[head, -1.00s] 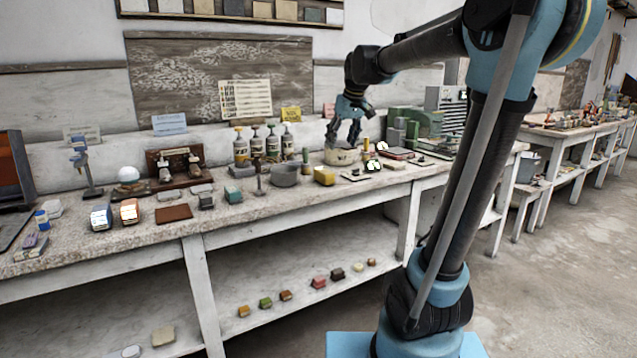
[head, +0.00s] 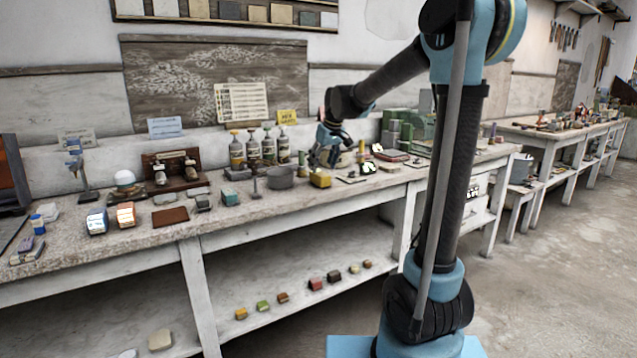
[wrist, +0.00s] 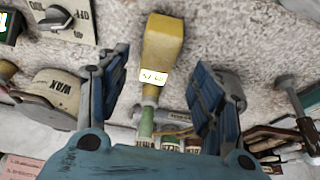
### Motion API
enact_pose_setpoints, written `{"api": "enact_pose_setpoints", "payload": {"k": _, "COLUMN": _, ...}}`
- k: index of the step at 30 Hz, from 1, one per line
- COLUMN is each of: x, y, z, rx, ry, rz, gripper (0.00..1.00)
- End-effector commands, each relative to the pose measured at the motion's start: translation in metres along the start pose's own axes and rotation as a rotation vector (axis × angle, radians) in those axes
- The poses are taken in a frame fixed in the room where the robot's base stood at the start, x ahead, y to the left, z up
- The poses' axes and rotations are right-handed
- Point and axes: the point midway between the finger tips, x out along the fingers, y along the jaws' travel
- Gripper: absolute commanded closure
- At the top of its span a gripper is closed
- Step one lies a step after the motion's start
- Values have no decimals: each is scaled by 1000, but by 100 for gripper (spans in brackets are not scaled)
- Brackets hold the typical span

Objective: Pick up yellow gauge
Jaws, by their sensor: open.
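The yellow gauge (head: 320,179) is a small yellow block near the front of the bench. In the wrist view the yellow gauge (wrist: 163,42) is upper middle, with a pale label on its lower end. My gripper (head: 325,158) is just above and behind it in the head view. In the wrist view my gripper (wrist: 160,75) is open and empty, with one finger either side of the label end. I cannot tell how high the fingertips are above the bench.
A round wax tin (wrist: 52,92) lies close to the left finger in the wrist view. A grey bowl (head: 280,177) stands left of the gauge, pump bottles (head: 253,150) behind. Switch plates (head: 352,178) lie to its right. Bare bench top (wrist: 225,35) shows right of the gauge.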

Motion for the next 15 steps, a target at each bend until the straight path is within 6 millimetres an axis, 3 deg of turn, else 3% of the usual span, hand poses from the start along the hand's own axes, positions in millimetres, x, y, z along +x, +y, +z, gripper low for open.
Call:
{"api": "enact_pose_setpoints", "payload": {"k": 8, "x": 17, "y": 0, "z": 0, "rx": 0, "ry": 0, "rz": 0, "gripper": 40}}
{"api": "enact_pose_setpoints", "payload": {"k": 15, "x": 47, "y": 3, "z": -1, "rx": 0, "ry": 0, "rz": 0, "gripper": 40}}
